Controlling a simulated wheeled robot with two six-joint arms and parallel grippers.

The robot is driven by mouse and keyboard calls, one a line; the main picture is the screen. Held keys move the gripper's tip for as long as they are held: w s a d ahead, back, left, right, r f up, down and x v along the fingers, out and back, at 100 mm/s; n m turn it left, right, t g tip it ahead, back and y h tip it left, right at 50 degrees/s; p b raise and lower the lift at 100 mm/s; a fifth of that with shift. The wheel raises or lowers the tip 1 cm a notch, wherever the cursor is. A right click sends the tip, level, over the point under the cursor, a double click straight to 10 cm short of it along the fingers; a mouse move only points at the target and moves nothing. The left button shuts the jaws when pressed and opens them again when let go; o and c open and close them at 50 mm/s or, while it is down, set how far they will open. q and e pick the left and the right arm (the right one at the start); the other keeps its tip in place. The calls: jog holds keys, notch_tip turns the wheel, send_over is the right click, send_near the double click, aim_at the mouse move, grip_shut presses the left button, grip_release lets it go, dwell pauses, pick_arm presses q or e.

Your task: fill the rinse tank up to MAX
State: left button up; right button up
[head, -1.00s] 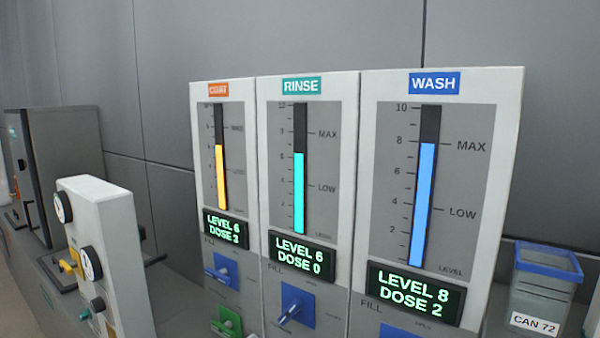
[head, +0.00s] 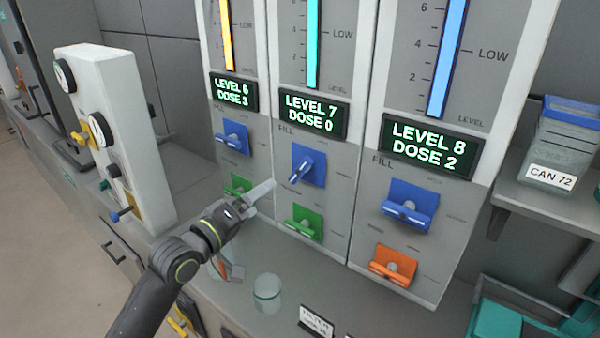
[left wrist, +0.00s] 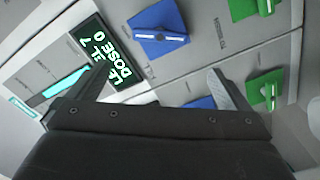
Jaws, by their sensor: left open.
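The rinse tank panel is the middle one, with a cyan level bar (head: 313,45) and a display (head: 314,112) reading LEVEL 7, DOSE 0. Its blue FILL handle (head: 308,165) is tilted, not level like its neighbours. A green handle (head: 304,222) sits below it. My left gripper (head: 262,192) is open and empty, in front of the panels just left of and below the rinse FILL handle. In the left wrist view its fingers (left wrist: 155,88) are spread, with a blue handle (left wrist: 160,36) beyond them. The MAX mark is out of view now. My right gripper is not in view.
The wash panel's blue handle (head: 408,207) and orange handle (head: 393,265) are to the right. The left panel has a blue handle (head: 232,138). A glass (head: 267,293) stands on the counter below my gripper. A CAN 72 container (head: 560,145) sits far right.

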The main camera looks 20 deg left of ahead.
aim_at(298, 172)
pick_arm(q)
jog(key=p+x, duration=0.1)
jog(key=x, duration=1.4)
jog(key=shift+w+d, duration=0.2)
jog(key=shift+w, duration=0.1)
jog(key=shift+c, duration=0.3)
jog(key=c, duration=0.6)
jog(key=shift+f, duration=0.1)
jog(key=shift+c, duration=0.2)
